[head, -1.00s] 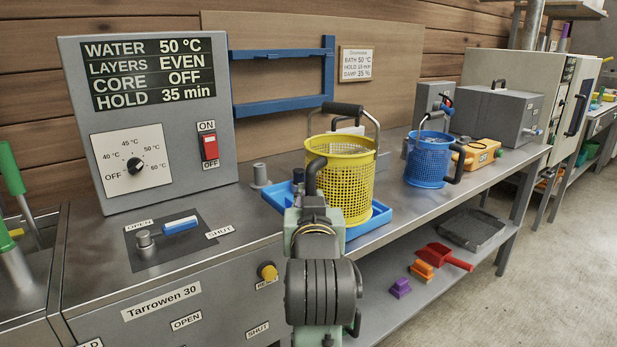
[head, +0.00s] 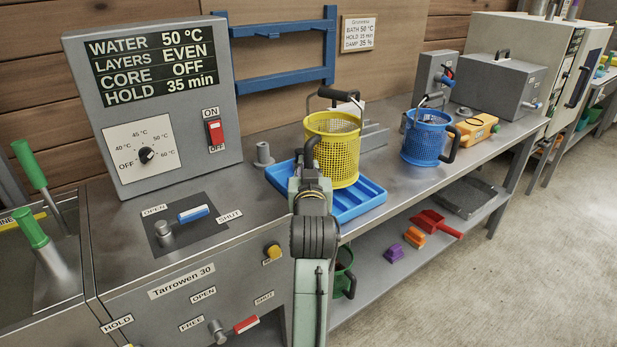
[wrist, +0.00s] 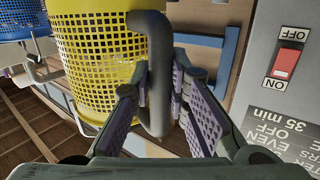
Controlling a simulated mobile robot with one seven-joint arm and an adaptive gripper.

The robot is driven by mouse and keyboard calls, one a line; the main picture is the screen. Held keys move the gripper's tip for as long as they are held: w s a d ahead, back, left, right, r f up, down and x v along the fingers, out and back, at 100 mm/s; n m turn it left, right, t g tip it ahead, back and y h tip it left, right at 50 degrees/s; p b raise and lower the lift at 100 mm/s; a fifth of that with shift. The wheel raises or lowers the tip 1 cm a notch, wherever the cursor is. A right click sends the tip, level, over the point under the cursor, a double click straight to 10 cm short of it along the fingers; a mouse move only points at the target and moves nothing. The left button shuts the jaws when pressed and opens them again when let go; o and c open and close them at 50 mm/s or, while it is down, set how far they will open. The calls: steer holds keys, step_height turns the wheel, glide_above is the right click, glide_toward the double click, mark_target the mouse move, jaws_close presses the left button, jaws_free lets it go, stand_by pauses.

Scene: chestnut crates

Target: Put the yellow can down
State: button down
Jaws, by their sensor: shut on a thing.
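The yellow can (head: 334,150) is a perforated basket with a wire bail and a dark grip on top, plus a grey side handle. My gripper (head: 311,168) is shut on that grey side handle, which shows between the fingers (wrist: 157,85) in the wrist view. The can (wrist: 95,50) fills the upper left there. In the head view the can appears upright over the back part of a blue tray (head: 368,206). I cannot tell whether its base touches the tray. My arm hides the tray's left front.
A blue perforated can (head: 425,140) stands to the right on the steel bench, beside a yellow-orange case (head: 474,128). A grey control box (head: 150,100) stands at left. A grey post (head: 263,155) is near the tray. Bare bench lies right of the tray.

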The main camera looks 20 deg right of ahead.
steer(key=shift+f+p, duration=0.4)
steer(key=shift+f, duration=1.3)
steer(key=c, duration=2)
jaws_free()
steer(key=shift+f, duration=0.2)
steer(key=o, duration=0.4)
steer(key=shift+o, duration=0.2)
steer(key=shift+r, duration=0.15)
steer(key=p+v, duration=0.4)
steer(key=v, duration=0.8)
steer(key=shift+p, duration=0.3)
